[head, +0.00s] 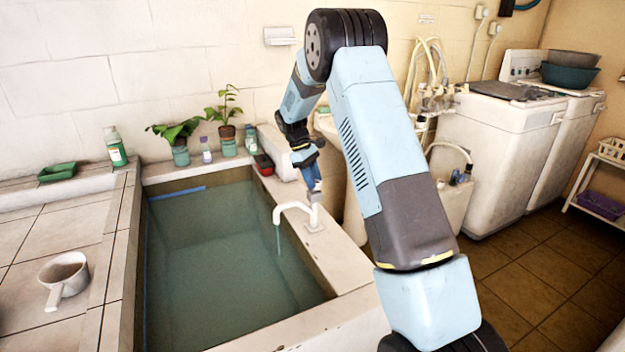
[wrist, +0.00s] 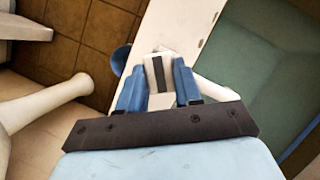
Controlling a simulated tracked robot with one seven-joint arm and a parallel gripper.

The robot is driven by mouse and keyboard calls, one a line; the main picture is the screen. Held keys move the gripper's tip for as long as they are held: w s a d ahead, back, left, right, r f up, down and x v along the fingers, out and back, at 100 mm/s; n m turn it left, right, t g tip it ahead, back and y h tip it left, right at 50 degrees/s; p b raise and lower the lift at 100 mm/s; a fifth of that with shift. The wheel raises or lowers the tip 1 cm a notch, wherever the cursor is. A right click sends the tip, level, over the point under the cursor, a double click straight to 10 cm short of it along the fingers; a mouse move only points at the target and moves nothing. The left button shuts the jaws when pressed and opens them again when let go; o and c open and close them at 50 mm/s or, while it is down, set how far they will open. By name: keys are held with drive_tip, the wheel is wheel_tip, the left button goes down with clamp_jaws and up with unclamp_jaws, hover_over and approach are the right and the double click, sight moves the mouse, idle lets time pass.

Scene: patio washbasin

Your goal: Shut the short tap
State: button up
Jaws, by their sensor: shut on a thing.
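A white tap (head: 297,207) stands on the right rim of the basin, its spout bent over the basin (head: 331,288). A thin stream (head: 279,240) hangs below the spout, so water seems to be running. My gripper (head: 314,182) reaches down onto the top of the tap. In the wrist view its two blue fingers are shut on the tap's white lever (wrist: 158,72), which has a dark stripe. The spout (wrist: 215,88) extends to the right there, over the green water. The lever is mostly hidden by the fingers in the head view.
Potted plants (head: 228,128) and bottles stand on the basin's back ledge. A white dipper (head: 63,277) and a green dish (head: 57,172) are on the left counter. A washing machine (head: 498,150) stands at right. A white pipe-like part (wrist: 50,105) lies left of my gripper in the wrist view.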

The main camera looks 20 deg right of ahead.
drive_tip(key=m+y, duration=0.1)
drive_tip(key=m, duration=0.2)
drive_tip(key=m+g+y, duration=0.1)
drive_tip(key=m, duration=0.2)
drive_tip(key=shift+w+d+r+m, duration=0.1)
drive_tip(key=shift+w+d+m, duration=0.1)
drive_tip(key=shift+m, duration=0.1)
idle(0.3)
drive_tip(key=o, duration=1)
drive_tip(key=shift+o, duration=0.2)
drive_tip(key=v, duration=1.3)
drive_tip(key=shift+w+d+r, duration=0.15)
drive_tip(key=shift+w, duration=0.1)
drive_tip(key=shift+r, duration=0.1)
